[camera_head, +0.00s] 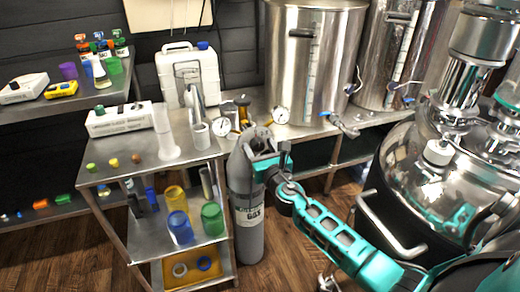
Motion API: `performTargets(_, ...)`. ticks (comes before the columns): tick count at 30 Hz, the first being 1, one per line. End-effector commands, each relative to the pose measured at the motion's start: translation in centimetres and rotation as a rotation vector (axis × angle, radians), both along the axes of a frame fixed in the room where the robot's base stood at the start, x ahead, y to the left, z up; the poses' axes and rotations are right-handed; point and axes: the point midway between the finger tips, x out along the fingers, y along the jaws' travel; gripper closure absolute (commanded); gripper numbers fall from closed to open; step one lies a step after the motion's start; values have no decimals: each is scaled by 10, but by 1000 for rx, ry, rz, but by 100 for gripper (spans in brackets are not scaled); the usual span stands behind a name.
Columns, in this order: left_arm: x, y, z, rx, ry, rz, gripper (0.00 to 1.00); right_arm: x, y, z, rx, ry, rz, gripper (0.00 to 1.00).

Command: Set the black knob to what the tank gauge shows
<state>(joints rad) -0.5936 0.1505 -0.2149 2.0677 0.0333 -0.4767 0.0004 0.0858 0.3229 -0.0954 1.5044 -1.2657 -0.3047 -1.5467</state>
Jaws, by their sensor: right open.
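The tank gauge (281,115) is a round white dial low on the front of the left steel tank (312,60); its needle is too small to read. A second round dial (222,127) is at the right end of the bench, left of my gripper. My left gripper is not in view.
A steel bench (140,173) carries a white jug (188,72), a white cylinder (165,135) and small coloured pieces. Coloured cups stand on the shelf below. A large steel vessel (430,160) with a handle stands at right. Wooden floor (290,235) shows beside the gas cylinder.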

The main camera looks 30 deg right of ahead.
Motion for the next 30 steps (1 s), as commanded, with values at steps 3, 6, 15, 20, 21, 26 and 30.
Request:
performTargets(3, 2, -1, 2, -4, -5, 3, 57, 0, 0, 0, 1, 0, 0, 34)
performTargets(6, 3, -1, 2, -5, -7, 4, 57, 0, 0, 0, 1, 0, 0, 37)
performTargets(15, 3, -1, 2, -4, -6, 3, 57, 0, 0, 0, 1, 0, 0, 66)
performTargets(20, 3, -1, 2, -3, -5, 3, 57, 0, 0, 0, 1, 0, 0, 81)
performTargets(21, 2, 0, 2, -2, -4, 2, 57, 0, 0, 0, 1, 0, 0, 85)
performTargets(26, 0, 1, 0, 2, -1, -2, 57, 0, 0, 0, 3, -1, 0, 90)
performTargets(30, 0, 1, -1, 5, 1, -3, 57, 0, 0, 0, 22, -5, 0, 90)
